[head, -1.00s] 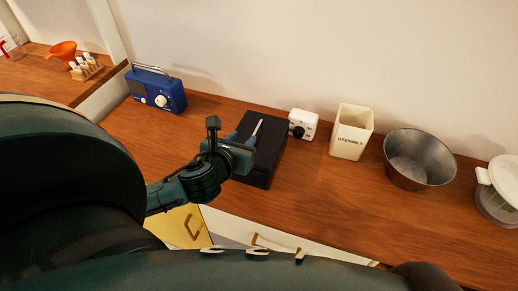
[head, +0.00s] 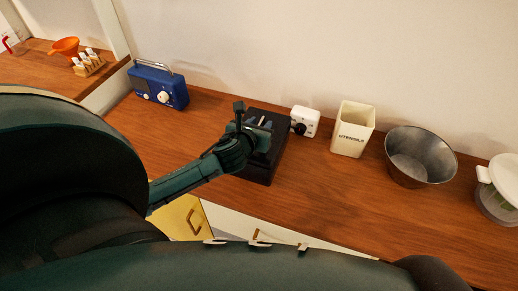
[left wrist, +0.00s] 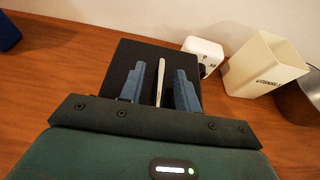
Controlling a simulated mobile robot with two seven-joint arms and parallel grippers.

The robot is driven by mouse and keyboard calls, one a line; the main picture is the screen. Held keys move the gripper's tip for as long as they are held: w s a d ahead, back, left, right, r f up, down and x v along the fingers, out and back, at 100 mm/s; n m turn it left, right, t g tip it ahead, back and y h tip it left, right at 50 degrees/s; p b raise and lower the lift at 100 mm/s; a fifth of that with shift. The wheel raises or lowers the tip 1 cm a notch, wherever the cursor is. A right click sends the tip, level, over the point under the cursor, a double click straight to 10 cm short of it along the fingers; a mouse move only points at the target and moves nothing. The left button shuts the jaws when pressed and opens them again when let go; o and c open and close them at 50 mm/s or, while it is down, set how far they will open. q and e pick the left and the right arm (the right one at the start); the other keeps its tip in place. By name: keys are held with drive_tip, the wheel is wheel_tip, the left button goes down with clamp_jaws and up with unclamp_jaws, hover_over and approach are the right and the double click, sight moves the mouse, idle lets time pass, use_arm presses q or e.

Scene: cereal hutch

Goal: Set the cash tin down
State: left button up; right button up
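The cash tin (head: 266,166) is a black box on the wooden counter, left of the white timer. Its thin silver handle (left wrist: 161,80) stands up from the lid. My left gripper (head: 261,124) is over the tin. In the left wrist view its two blue-grey fingers (left wrist: 160,84) are on either side of the handle, with a gap showing on both sides. The tin looks level and resting on the counter, though its underside is hidden. My arm and gripper hide part of the lid in the head view. My right gripper is not in view.
A blue radio (head: 158,86) stands to the left. A white timer (head: 306,120), a cream utensils pot (head: 352,130), a metal bowl (head: 420,157) and a lidded container (head: 496,190) stand to the right. The counter (head: 330,205) in front of them is clear.

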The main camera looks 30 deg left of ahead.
use_arm(q)
drive_tip(key=shift+c, duration=0.5)
clamp_jaws()
idle(0.5)
drive_tip(key=shift+r, duration=0.2)
